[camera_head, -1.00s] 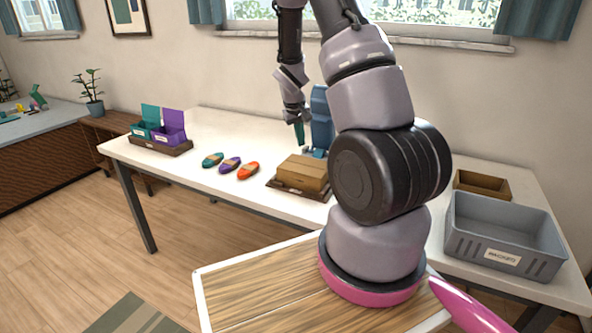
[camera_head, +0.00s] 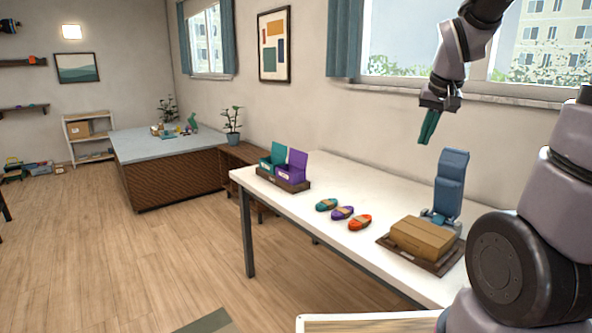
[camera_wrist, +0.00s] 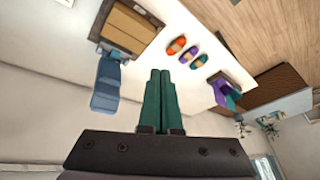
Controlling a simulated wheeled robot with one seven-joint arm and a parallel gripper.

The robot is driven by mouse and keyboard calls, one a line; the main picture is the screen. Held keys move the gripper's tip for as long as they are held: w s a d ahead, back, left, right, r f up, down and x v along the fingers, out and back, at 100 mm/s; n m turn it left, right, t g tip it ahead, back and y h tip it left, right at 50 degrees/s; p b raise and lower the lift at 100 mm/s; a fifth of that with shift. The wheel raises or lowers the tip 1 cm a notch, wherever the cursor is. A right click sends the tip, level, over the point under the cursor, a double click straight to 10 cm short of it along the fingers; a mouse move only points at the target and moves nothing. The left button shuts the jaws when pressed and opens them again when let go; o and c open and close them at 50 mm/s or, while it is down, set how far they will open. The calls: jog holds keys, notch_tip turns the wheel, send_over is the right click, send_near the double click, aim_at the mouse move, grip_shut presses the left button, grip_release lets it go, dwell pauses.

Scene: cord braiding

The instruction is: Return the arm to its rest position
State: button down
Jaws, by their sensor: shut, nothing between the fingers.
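My gripper (camera_head: 429,127) hangs in the air above the back of the white table (camera_head: 320,171), in front of the wall below the window. Its green fingers point down and are closed together with nothing between them. In the wrist view the two fingers (camera_wrist: 160,100) lie side by side, apart from everything on the table. My arm fills the right side of the head view and hides the table's right end.
A blue upright device (camera_head: 452,185) stands below my gripper, behind a cardboard box (camera_head: 422,238) on a brown tray. Teal, purple and orange cord bundles (camera_head: 343,213) lie left of it. Teal and purple bins (camera_head: 291,166) stand at the far left end. The air around my gripper is clear.

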jog(key=s+a+r+t+y, duration=0.1)
jog(key=s+a+r, duration=0.2)
jog(key=s, duration=0.4)
jog(key=s+a+r+t+y, duration=0.1)
jog(key=s+a+r, duration=0.2)
jog(key=s+r, duration=0.2)
jog(key=shift+s+a+m, duration=0.3)
jog(key=shift+s+a, duration=0.1)
jog(key=shift+s, duration=1.25)
